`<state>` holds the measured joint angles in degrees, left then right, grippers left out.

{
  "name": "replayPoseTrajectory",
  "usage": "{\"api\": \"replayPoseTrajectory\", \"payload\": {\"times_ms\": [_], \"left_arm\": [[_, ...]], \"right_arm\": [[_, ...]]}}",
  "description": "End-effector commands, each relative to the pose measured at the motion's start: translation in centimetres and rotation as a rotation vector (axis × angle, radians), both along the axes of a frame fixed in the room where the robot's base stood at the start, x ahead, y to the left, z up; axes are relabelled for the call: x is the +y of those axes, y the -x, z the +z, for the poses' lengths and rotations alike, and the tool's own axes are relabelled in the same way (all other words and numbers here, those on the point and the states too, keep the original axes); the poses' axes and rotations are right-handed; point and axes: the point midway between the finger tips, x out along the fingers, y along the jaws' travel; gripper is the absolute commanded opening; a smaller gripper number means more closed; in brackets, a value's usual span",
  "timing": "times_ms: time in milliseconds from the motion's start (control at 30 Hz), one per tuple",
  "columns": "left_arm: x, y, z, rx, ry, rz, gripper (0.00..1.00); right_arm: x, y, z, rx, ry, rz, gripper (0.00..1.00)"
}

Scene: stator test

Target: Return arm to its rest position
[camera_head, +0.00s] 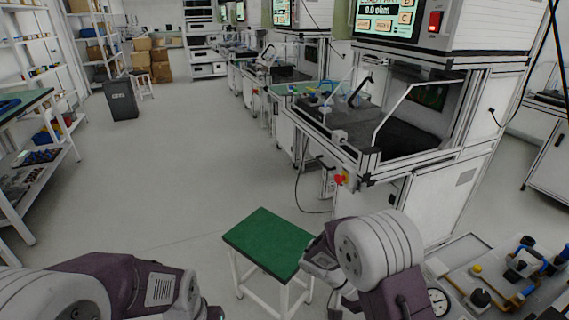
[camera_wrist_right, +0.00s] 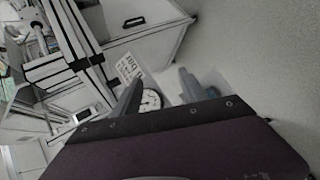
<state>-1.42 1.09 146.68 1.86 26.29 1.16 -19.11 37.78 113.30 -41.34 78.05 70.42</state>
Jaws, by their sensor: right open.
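My right arm (camera_head: 380,250) is folded at the lower middle right of the head view, beside a stool with a green top (camera_head: 268,242). In the right wrist view my right gripper (camera_wrist_right: 160,76) has its two grey fingers apart. Nothing is held between them. A round white dial (camera_wrist_right: 150,100) shows behind the gap between the fingers, partly hidden by one finger. My left arm (camera_head: 130,285) lies along the bottom left of the head view. Its gripper fingers are cut off by the bottom edge.
A test station (camera_head: 420,115) with a screen stands at right. A bench with a gauge (camera_head: 437,301) and blue and yellow pipe fittings is at bottom right. Shelving stands at left, a dark bin (camera_head: 121,100) farther back. The floor between is clear.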

Motion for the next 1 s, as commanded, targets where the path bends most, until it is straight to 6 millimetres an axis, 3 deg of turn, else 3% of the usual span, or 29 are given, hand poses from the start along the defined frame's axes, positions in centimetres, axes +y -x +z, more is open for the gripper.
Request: {"api": "replayPoseTrajectory", "payload": {"times_ms": [100,300,500,633,700,867,1000], "left_arm": [[0.0,0.0,0.0,0.000,0.000,0.000,0.00],[0.0,0.0,0.0,0.000,0.000,0.000,0.00],[0.0,0.0,0.0,0.000,0.000,0.000,0.00],[0.0,0.0,0.0,0.000,0.000,0.000,0.00],[0.0,0.0,4.0,0.001,0.000,0.000,0.00],[0.0,0.0,9.3,-0.001,0.000,0.000,0.00],[0.0,0.0,14.8,0.000,0.000,0.000,0.00]], "right_arm": [[-0.4,3.5,0.7,-0.045,-0.257,-0.115,0.50],[2.7,6.4,0.0,-0.172,-0.655,-0.111,0.50],[7.7,6.1,-2.2,-0.266,-0.953,0.145,0.50],[8.6,3.2,-2.3,-0.272,-0.996,0.417,0.50],[8.5,3.3,1.8,-0.273,-0.997,0.406,0.50],[8.5,3.3,7.1,-0.271,-0.996,0.405,0.50],[8.5,3.3,12.5,-0.270,-0.996,0.405,0.50]]}}
